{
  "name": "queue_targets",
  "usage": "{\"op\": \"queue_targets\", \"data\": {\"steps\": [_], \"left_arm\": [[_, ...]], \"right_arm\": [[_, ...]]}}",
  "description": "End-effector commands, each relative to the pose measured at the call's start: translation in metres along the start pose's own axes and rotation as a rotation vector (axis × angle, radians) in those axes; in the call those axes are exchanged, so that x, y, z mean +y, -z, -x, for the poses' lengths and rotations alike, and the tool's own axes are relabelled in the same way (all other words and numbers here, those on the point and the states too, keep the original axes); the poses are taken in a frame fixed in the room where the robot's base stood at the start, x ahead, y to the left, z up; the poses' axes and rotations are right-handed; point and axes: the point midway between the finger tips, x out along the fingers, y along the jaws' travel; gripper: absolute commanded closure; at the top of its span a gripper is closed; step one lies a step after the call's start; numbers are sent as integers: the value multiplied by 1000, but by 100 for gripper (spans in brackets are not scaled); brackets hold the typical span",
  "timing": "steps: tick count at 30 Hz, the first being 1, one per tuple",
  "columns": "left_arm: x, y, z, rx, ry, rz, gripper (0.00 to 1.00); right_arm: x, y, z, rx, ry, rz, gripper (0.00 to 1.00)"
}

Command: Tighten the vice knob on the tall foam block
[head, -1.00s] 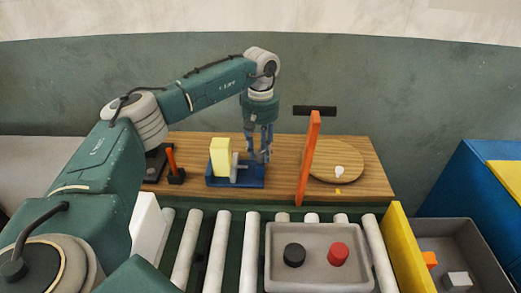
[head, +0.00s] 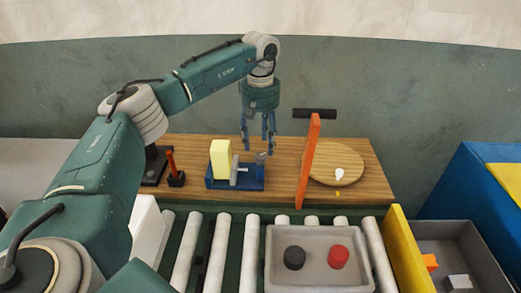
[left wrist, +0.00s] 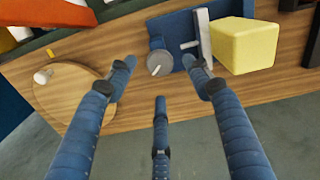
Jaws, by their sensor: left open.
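A tall pale yellow foam block (head: 221,159) stands in a blue vice (head: 232,183) on the wooden bench. The block also shows in the left wrist view (left wrist: 245,46). A grey vice knob (head: 260,158) is at the right end of the vice; in the left wrist view the knob (left wrist: 160,63) shows as a round disc between the fingers. My left gripper (head: 259,148) is open and empty, pointing down, with its fingertips just above and around the knob's place. I cannot tell whether any finger touches it. My right gripper is not in view.
An orange-red upright lever with a black handle (head: 314,113) stands right of the vice, beside a round wooden board (head: 345,165) with a white knob. A small red-handled tool (head: 172,168) stands left. Rollers carry a grey tray (head: 317,277) in front.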

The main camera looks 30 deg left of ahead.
Motion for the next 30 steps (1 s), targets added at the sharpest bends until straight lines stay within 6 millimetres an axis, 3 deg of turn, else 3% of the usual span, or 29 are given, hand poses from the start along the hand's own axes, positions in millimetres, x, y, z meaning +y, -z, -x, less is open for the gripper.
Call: {"op": "queue_targets", "data": {"steps": [6, 12, 30], "left_arm": [[1, 1, 48, 3, -4, 1, 49], [0, 0, 72, 0, -2, 0, 49], [0, 0, 78, 0, -1, 0, 49]], "right_arm": [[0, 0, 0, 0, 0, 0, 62], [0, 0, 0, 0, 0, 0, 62], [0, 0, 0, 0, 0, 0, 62]]}}
